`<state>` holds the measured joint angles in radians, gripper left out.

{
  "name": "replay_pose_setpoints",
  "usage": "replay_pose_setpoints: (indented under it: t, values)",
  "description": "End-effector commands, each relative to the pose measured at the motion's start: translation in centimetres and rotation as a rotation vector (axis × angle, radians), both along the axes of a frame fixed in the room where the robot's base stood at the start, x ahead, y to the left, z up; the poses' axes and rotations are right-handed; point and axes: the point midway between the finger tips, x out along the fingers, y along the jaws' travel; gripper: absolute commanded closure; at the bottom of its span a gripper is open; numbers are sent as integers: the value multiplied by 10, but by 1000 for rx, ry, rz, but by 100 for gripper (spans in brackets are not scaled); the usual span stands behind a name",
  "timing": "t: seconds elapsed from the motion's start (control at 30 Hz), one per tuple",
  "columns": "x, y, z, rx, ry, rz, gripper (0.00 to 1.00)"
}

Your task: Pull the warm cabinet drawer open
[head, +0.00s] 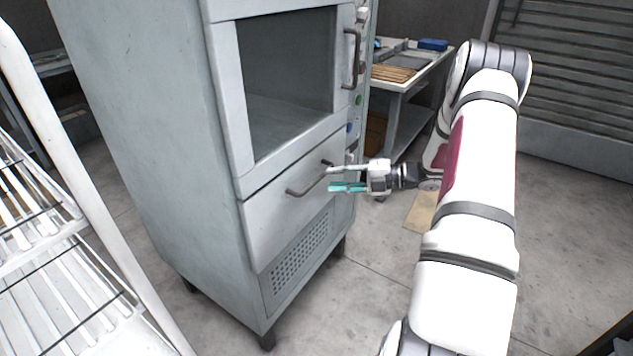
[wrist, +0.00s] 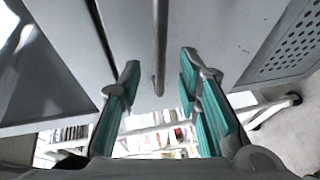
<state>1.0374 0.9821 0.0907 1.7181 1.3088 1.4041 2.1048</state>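The warm cabinet (head: 150,120) is a tall grey unit with a windowed door above a drawer (head: 270,222). The drawer front looks flush with the cabinet, with a dark seam along its top. Its bar handle (head: 305,182) sticks out from the front; my gripper hides part of its right end. My gripper (head: 335,178) is open at that end, its teal-padded fingers apart. In the wrist view the handle (wrist: 160,50) lies between the two fingers (wrist: 160,80), with space visible on both sides. I see no contact.
A white wire rack (head: 60,240) stands at the left. The oven door handle (head: 350,58) is above the drawer, and a vented panel (head: 298,258) is below it. A work table (head: 420,75) with boards stands behind. The floor right of the cabinet is mostly clear.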

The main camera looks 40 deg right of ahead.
Motion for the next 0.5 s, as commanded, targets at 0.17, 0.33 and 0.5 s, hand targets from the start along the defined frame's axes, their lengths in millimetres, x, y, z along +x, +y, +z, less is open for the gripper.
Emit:
replay_pose_setpoints:
  t: [0.17,0.33,0.5]
  values:
    - [23,22,-6,-1,-1,3,69]
    - [37,34,-10,-1,-1,1,69]
    - [42,39,-11,-1,0,1,69]
